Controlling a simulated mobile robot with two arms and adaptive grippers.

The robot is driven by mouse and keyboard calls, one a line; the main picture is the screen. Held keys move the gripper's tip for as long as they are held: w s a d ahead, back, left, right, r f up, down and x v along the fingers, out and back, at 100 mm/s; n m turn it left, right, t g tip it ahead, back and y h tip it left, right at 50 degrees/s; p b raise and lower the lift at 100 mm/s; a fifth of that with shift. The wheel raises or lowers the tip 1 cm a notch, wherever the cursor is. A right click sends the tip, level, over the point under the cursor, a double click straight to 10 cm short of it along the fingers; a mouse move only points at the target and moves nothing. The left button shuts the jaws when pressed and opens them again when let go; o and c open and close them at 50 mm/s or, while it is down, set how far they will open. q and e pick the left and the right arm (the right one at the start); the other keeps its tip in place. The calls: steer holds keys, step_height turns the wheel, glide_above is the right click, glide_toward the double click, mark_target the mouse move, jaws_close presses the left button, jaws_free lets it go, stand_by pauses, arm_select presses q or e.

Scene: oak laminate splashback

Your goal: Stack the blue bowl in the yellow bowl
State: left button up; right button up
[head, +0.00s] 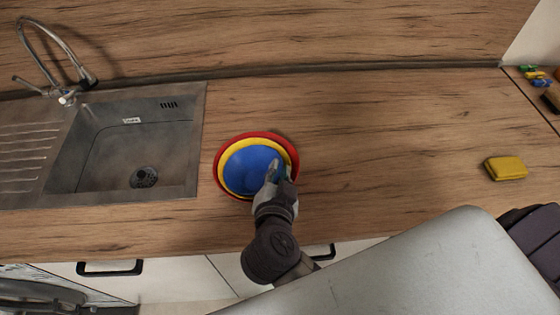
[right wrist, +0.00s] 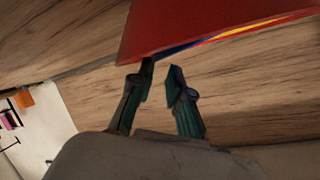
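The blue bowl (head: 248,168) sits inside the yellow bowl (head: 226,165), and both sit in a larger red bowl (head: 217,160) on the counter right of the sink. My right gripper (head: 278,172) is over the right side of the nested bowls, near their rims. In the right wrist view its two fingers (right wrist: 161,72) stand apart with a gap between them, close to the red bowl's wall (right wrist: 200,28). Thin blue and yellow slivers show along the red rim. I cannot tell whether a finger touches a bowl. My left gripper is not in view.
A steel sink (head: 195,150) with a tap (head: 62,60) is at the left. A yellow sponge-like block (head: 506,168) lies at the right. Small coloured items (head: 536,75) are at the far right. The wooden counter (head: 390,140) between bowls and block is clear.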

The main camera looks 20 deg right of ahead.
steer(key=p+v, duration=0.4)
steer(key=v, duration=0.5)
steer(key=shift+s+r, duration=0.2)
steer(key=shift+f, duration=0.1)
